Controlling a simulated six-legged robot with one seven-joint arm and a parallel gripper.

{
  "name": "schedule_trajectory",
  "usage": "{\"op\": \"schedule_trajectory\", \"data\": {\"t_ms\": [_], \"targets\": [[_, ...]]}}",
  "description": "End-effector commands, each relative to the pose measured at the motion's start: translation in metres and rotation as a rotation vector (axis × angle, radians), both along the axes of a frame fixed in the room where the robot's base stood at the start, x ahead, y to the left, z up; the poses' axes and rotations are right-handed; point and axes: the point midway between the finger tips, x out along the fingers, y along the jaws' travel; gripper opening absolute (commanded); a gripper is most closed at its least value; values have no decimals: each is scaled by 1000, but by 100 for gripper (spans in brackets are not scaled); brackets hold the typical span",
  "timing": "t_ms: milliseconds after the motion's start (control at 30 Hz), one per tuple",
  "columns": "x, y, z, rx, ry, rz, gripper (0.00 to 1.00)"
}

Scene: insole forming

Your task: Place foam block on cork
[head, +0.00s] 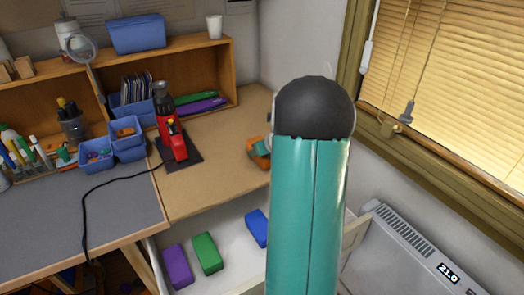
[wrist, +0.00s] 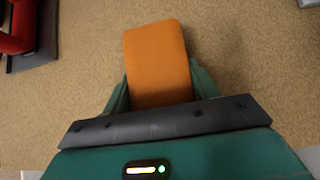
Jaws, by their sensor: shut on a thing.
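An orange foam block (wrist: 157,62) is between the two teal fingers of my gripper (wrist: 161,88) in the wrist view. My gripper is shut on its near end, and its far end sticks out past the fingers. The brown speckled cork surface (wrist: 80,85) fills the view beneath it. In the head view the cork (head: 205,185) covers the desk top on the right side. The orange block (head: 262,161) shows there near the cork's right edge, partly hidden behind my teal arm. I cannot tell whether the block touches the cork or is just above it.
A red tool (head: 172,135) on a dark base stands at the cork's left, with a black cable (head: 85,205). Purple (head: 177,266), green (head: 207,252) and blue (head: 256,228) blocks lie in a white tray (head: 225,277) below the desk's front edge. The cork's front middle is clear.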

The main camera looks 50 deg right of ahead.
Motion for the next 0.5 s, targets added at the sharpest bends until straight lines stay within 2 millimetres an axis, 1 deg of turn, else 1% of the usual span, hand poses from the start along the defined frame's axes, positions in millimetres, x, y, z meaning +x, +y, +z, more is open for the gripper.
{"op": "schedule_trajectory", "data": {"t_ms": [67, 267, 400, 433, 500], "targets": [[0, 0, -4, -1, -1, -1, 36], [0, 0, -4, -2, -1, 0, 36], [0, 0, -7, 0, -1, -1, 36], [0, 0, -7, 0, -1, -1, 61], [0, 0, -7, -1, -1, -1, 74]]}}
